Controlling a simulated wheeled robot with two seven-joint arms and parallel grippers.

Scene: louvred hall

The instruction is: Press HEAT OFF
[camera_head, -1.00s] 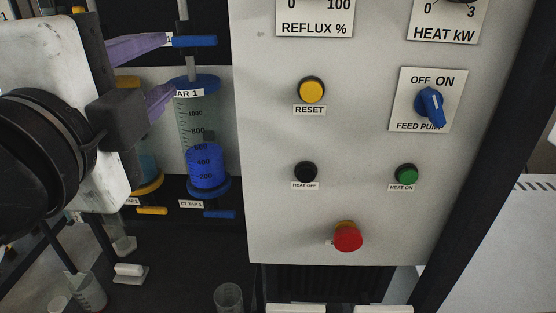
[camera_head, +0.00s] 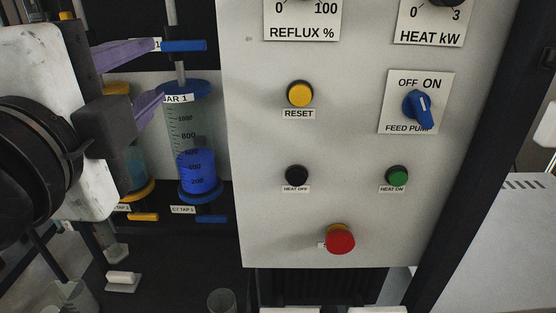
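The HEAT OFF button (camera_head: 297,175) is a small round black button on the pale control panel (camera_head: 270,215), with a white "HEAT OFF" label under it. It is left of the green HEAT ON button (camera_head: 397,176) and below the yellow RESET button (camera_head: 300,95). Nothing covers it. My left gripper (camera_head: 158,72) is at the upper left, with two purple fingers spread apart and nothing seen between them. It is left of and above the HEAT OFF button, clear of it in the picture. My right gripper is not in view.
A red mushroom button (camera_head: 340,240) sits below and between the heat buttons. A blue FEED PUMP knob (camera_head: 417,106) is at the right. A jar with blue liquid (camera_head: 197,172) stands left of the panel, beyond my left gripper. A dark frame post (camera_head: 470,150) borders the right.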

